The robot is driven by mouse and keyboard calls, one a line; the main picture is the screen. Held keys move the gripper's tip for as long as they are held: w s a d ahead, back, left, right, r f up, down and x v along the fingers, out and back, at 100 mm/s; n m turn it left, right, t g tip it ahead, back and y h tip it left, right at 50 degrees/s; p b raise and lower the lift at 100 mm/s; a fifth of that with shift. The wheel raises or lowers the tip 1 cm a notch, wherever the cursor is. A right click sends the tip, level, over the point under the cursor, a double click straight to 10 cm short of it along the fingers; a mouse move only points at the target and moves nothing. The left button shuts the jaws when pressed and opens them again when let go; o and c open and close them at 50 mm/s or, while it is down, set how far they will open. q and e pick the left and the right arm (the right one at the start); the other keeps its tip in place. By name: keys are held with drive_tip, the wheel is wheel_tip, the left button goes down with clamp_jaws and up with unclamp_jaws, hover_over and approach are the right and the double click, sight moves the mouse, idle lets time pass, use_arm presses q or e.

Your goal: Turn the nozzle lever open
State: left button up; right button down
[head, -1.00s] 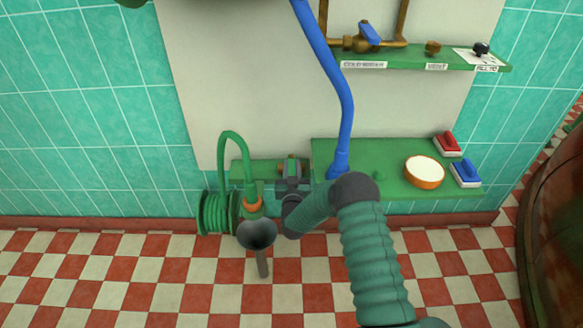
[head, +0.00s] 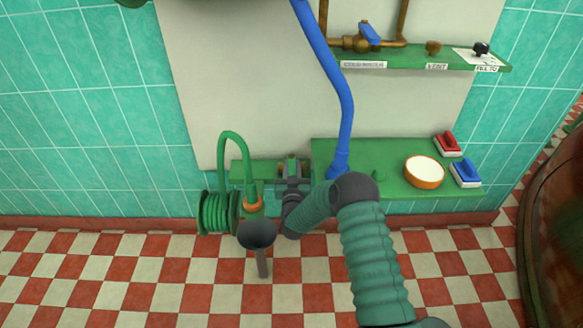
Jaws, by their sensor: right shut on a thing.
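The green hose (head: 222,160) loops up and over from its reel and down to an orange collar (head: 253,203). Below the collar hangs the nozzle, a dark grey bell (head: 257,234). A grey bar (head: 262,264) shows below the bell. My right gripper (head: 292,168) is just right of the collar, in front of the low green ledge. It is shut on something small. The gripper hides most of that thing, so I cannot make out its shape or confirm that it is the lever. My left gripper is not in view.
The hose reel (head: 216,212) stands left of the nozzle. A blue pipe (head: 345,115) comes down to the green shelf (head: 390,180), close to my right arm. An orange-rimmed bowl (head: 424,172), a red brush (head: 447,144) and a blue brush (head: 465,173) are on that shelf.

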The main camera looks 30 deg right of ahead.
drive_tip(key=shift+w+a+m+g+h, duration=0.2)
drive_tip(key=shift+a+m+g+h, duration=0.2)
drive_tip(key=shift+m+h, duration=0.15)
drive_tip(key=shift+w+m+g+h, duration=0.15)
drive_tip(key=shift+m+g+h, duration=0.8)
drive_tip(key=shift+g+h, duration=0.25)
drive_tip(key=c, duration=1.2)
unclamp_jaws()
drive_tip(key=shift+o, duration=0.2)
